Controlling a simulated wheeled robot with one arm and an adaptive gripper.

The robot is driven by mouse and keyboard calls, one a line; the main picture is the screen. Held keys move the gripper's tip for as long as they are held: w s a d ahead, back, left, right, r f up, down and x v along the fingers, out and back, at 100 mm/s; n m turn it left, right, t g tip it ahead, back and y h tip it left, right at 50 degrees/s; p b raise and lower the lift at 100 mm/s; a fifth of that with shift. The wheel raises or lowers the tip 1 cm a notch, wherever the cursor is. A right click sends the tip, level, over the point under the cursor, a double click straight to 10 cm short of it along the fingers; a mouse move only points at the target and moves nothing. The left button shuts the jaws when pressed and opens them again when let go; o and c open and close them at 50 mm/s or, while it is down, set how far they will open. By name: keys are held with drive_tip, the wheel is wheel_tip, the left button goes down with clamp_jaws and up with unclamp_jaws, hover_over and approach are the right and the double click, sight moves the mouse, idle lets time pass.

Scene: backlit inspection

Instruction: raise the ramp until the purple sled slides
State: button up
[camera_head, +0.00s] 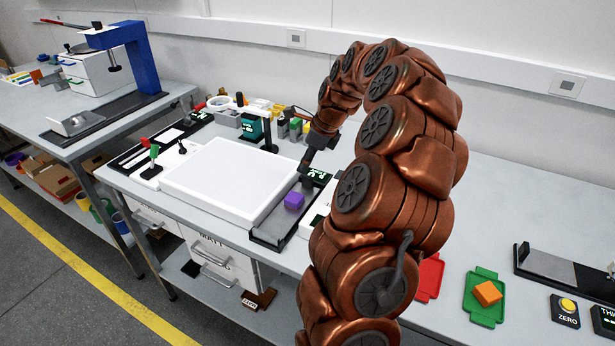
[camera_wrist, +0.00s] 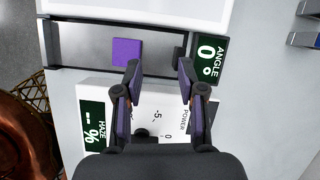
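The purple sled (camera_head: 293,200) is a small block resting on the dark, narrow ramp (camera_head: 265,236) beside the white light panel. In the wrist view the sled (camera_wrist: 127,52) lies on the ramp's flat bed (camera_wrist: 84,50). A dark upright tab (camera_wrist: 180,53) stands at the ramp's right end there. My gripper (camera_wrist: 158,68) is open and empty, its fingers apart over the ramp's near edge. Its right fingertip is close to the tab; contact is unclear. The angle display (camera_wrist: 209,60) reads 0°. In the head view my gripper (camera_head: 306,176) is just beyond the sled, partly hidden.
The white light panel (camera_head: 222,182) lies left of the ramp. A haze meter (camera_wrist: 146,100) sits close beside the ramp in the wrist view. A green tray (camera_head: 484,313) with an orange block (camera_head: 487,293) and a red tray (camera_head: 430,277) lie to the right. Small items crowd the back.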

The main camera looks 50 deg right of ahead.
sight(308, 176)
drive_tip(key=shift+m, duration=0.9)
drive_tip(key=shift+w+d+f+p, duration=0.35)
drive_tip(key=shift+d+f, duration=0.05)
drive_tip(key=shift+f, duration=0.95)
drive_tip(key=shift+w+d+f+p, duration=0.35)
drive_tip(key=shift+d+f, duration=0.05)
drive_tip(key=shift+f, duration=1)
drive_tip(key=shift+w+d+f+p, duration=0.35)
drive_tip(key=shift+d+f, duration=0.05)
drive_tip(key=shift+f, duration=0.95)
clamp_jaws()
